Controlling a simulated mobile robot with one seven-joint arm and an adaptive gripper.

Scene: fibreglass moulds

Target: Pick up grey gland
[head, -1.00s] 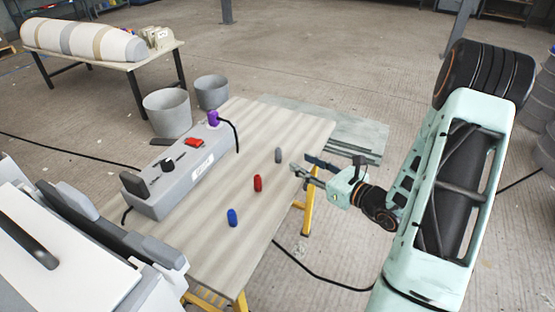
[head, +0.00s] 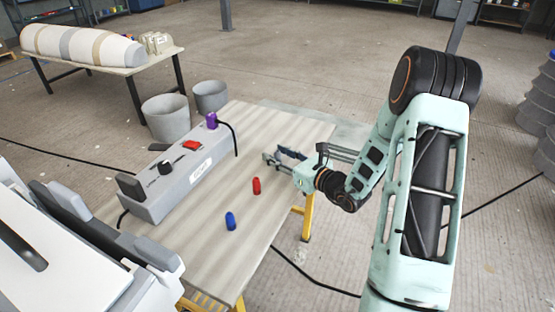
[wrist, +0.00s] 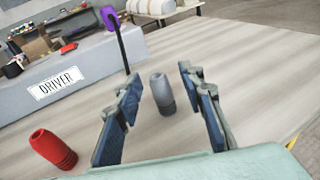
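The grey gland (wrist: 161,93) stands upright on the table in the wrist view, between the two open fingers of my gripper (wrist: 163,105) and a little beyond their middle. A gap shows on both sides of it, so neither finger appears to touch it.
A red gland (head: 256,186) and a blue gland (head: 230,221) stand on the table (head: 195,245). The grey box labelled DRIVER (head: 175,185), with a purple plug (head: 211,120) and cable, lies along the left. Two grey bins (head: 166,118) stand behind.

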